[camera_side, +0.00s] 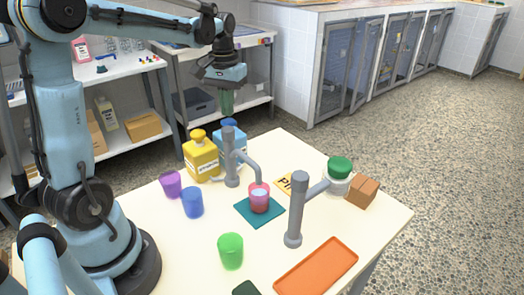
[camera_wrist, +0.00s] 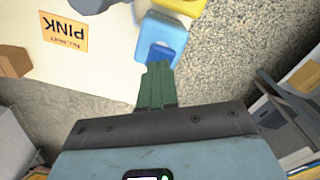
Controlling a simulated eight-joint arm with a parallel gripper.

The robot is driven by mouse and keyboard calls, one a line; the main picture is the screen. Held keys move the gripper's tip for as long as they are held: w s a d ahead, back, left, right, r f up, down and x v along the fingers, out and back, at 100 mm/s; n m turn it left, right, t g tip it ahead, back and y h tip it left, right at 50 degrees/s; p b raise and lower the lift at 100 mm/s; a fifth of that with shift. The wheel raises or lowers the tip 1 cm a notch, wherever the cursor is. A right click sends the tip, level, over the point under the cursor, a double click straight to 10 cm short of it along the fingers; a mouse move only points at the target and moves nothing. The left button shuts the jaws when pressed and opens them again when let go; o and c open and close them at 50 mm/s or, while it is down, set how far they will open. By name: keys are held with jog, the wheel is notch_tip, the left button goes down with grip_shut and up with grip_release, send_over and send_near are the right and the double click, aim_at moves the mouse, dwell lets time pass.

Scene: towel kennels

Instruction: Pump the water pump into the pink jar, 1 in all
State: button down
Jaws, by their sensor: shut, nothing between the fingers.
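The blue pump bottle (camera_side: 230,150), which I take as the water pump, stands at the table's back edge, partly behind a grey post. Its darker blue pump head (camera_side: 229,123) is on top. My gripper (camera_side: 227,112) is shut and empty, with green fingers pointing down just above this head. In the wrist view my gripper's fingertips (camera_wrist: 157,66) are beside the blue head (camera_wrist: 162,54) of the bottle (camera_wrist: 164,32); I cannot tell whether they touch. The pink jar (camera_side: 259,199) stands upright on a teal mat (camera_side: 245,212) under a grey spout. Its contents are unclear.
A yellow pump bottle (camera_side: 201,160) stands close beside the blue one. Purple (camera_side: 171,184), blue (camera_side: 192,203) and green (camera_side: 231,251) cups stand nearer. A grey post (camera_side: 296,212) with an arm, brown box (camera_side: 362,192), orange tray (camera_side: 317,266) and PINK card (camera_wrist: 65,32) are also here.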

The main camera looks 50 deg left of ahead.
jog(key=shift+r, duration=0.1)
dwell(0.4)
notch_tip(320, 180, up, 6)
jog(key=shift+f, duration=0.1)
dwell(0.5)
jog(key=shift+f, duration=3.85)
jog(key=c, duration=1.8)
grip_release()
